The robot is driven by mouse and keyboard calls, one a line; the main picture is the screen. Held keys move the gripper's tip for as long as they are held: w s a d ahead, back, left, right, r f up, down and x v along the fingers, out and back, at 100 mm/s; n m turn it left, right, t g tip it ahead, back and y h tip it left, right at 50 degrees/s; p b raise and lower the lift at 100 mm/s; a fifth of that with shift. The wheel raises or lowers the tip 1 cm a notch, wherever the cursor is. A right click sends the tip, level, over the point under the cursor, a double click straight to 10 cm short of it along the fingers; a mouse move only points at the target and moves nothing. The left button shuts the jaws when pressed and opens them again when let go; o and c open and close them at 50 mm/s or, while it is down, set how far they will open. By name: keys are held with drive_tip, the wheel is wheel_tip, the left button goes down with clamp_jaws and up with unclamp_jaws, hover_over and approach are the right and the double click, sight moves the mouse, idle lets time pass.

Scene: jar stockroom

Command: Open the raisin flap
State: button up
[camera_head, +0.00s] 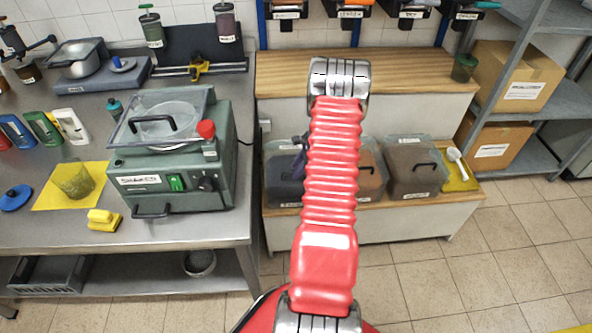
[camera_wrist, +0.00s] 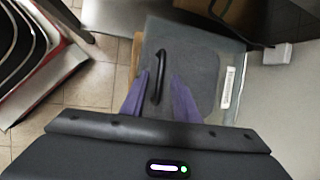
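Three clear bins with hinged lids and black handles stand on the low wooden bench; their small labels are too small to read, so I cannot tell which is raisin. The left bin (camera_head: 284,186) has dark contents, the middle bin (camera_head: 371,178) brown, the right bin (camera_head: 412,178) greyish brown. All lids look shut. My gripper (camera_wrist: 159,97) is open, its two purple fingers on either side of a lid's black handle (camera_wrist: 161,62), not closed on it. In the head view my red arm hides part of the left and middle bins; a dark finger shows over the left bin.
A wooden shelf (camera_head: 400,62) runs above and behind the bins. A yellow tray (camera_head: 459,178) with a white scoop (camera_head: 456,160) lies to their right. The steel table (camera_head: 70,228) with a green machine (camera_head: 180,178) stands left. The floor in front is clear.

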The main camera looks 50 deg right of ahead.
drive_tip(key=shift+w+f, duration=0.15)
drive_tip(key=shift+f, duration=0.25)
clamp_jaws()
idle(0.4)
